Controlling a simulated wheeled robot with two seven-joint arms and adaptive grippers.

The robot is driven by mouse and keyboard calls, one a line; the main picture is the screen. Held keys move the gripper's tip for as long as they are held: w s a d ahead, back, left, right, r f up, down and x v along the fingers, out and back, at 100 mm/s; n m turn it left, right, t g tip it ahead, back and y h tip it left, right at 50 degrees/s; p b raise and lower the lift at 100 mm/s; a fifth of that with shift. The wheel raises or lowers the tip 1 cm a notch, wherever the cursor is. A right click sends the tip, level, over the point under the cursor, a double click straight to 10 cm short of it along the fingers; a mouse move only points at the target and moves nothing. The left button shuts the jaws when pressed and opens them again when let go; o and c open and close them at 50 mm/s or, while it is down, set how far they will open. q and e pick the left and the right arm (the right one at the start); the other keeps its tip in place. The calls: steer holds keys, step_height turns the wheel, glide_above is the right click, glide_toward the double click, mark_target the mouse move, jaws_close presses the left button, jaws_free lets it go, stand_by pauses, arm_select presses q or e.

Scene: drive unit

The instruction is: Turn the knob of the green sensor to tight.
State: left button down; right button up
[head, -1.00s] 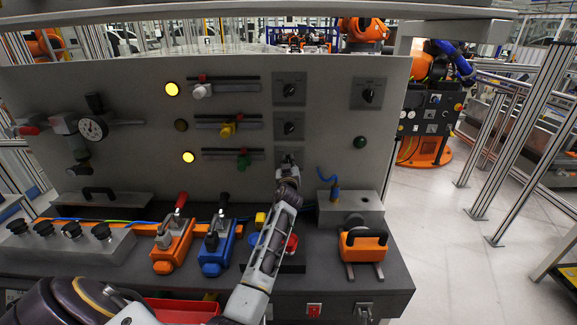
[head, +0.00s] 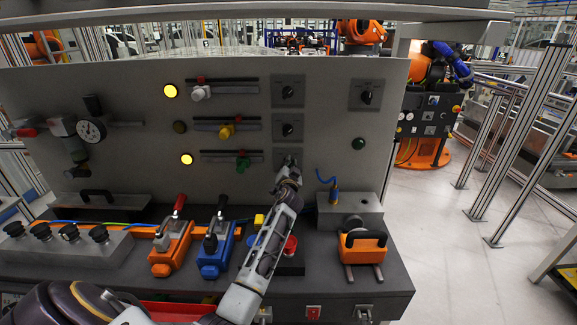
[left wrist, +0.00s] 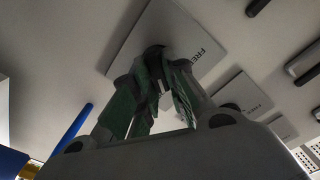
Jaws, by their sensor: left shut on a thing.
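The green sensor slider (head: 242,163) sits on the lowest rail of the grey upright panel, with a lit yellow lamp to its left. At the right end of that row is a square knob plate (head: 278,154). My left gripper (head: 288,164) is in front of this plate and hides most of it. In the left wrist view, its green-padded fingers (left wrist: 157,85) are shut around the dark knob (left wrist: 154,53) on a pale plate with "FREE" lettering partly visible. The knob's exact angle is hidden by the fingers. My right gripper is not in view.
Two similar knobs (head: 288,92) (head: 288,130) are above in the same column, and another (head: 367,96) is to the right. A grey box with a blue cable (head: 350,208) and an orange-handled part (head: 362,246) stand below right. Orange and blue levered units (head: 171,249) are below left.

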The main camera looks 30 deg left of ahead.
arm_select(q)
steer(key=shift+d+m, duration=0.1)
steer(key=shift+m, duration=0.8)
steer(key=c, duration=1.4)
jaws_free()
steer(key=shift+c, duration=0.2)
steer(key=v, duration=1.2)
steer(key=shift+f, duration=0.15)
